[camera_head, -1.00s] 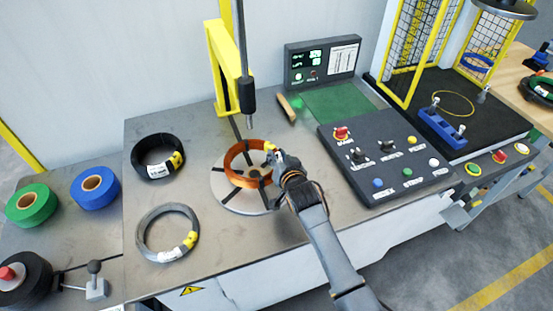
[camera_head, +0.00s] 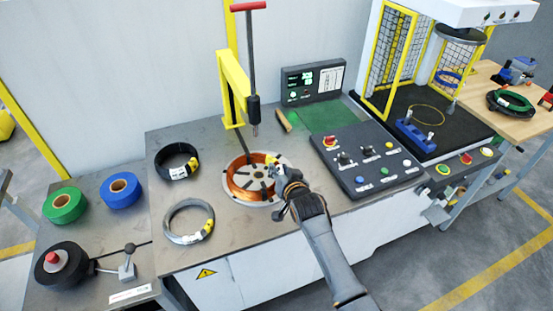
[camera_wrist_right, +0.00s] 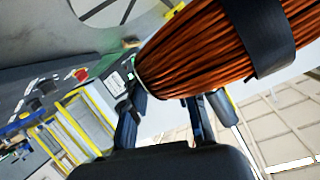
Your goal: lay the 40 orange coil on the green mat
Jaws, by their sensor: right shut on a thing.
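The orange coil (camera_head: 240,190) is a copper-orange ring with a yellow tag, over the pale round turntable (camera_head: 228,184) with dark spokes in the head view. My right gripper (camera_head: 278,182) is shut on the coil's right side. In the right wrist view the coil (camera_wrist_right: 205,48), with a black strap around it, lies across the fingers. I cannot tell whether the coil touches the turntable. The green mat (camera_head: 318,118) lies bare at the back of the bench, right of the turntable. My left gripper is not in view.
A yellow post (camera_head: 232,85) with a vertical rod stands behind the turntable. A button panel (camera_head: 368,160) sits in front of the mat, a display (camera_head: 312,82) behind it. A wooden piece (camera_head: 283,120) lies at its left edge. Black (camera_head: 176,160) and grey (camera_head: 187,222) coils lie left.

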